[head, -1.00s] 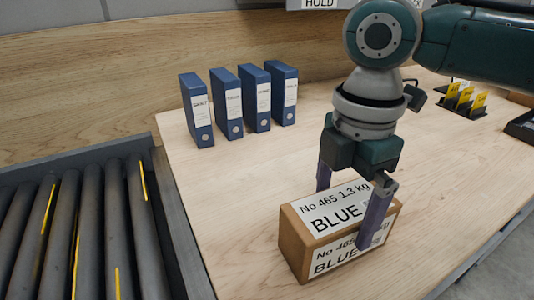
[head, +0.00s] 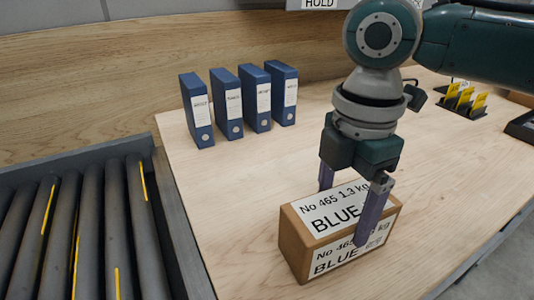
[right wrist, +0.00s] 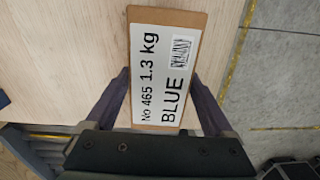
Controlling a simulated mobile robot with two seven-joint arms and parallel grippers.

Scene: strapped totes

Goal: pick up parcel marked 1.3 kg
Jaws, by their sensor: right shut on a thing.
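The parcel (head: 293,245) is a brown box with white labels reading "No 465 1.3 kg BLUE" on its top and front. It sits on the wooden table near the front edge. My right gripper (head: 343,212) reaches down over it, with one purple finger on the front face and the other behind. It is shut on the parcel. In the right wrist view the parcel (right wrist: 172,20) lies between the two fingers (right wrist: 160,100), its label facing the camera. My left gripper is not in view.
A roller conveyor (head: 90,230) stands left of the table (head: 230,190). Several blue binders (head: 228,103) stand at the back. A black holder with yellow cards (head: 462,102) and a dark tray (head: 522,128) are at the right. The table between binders and parcel is clear.

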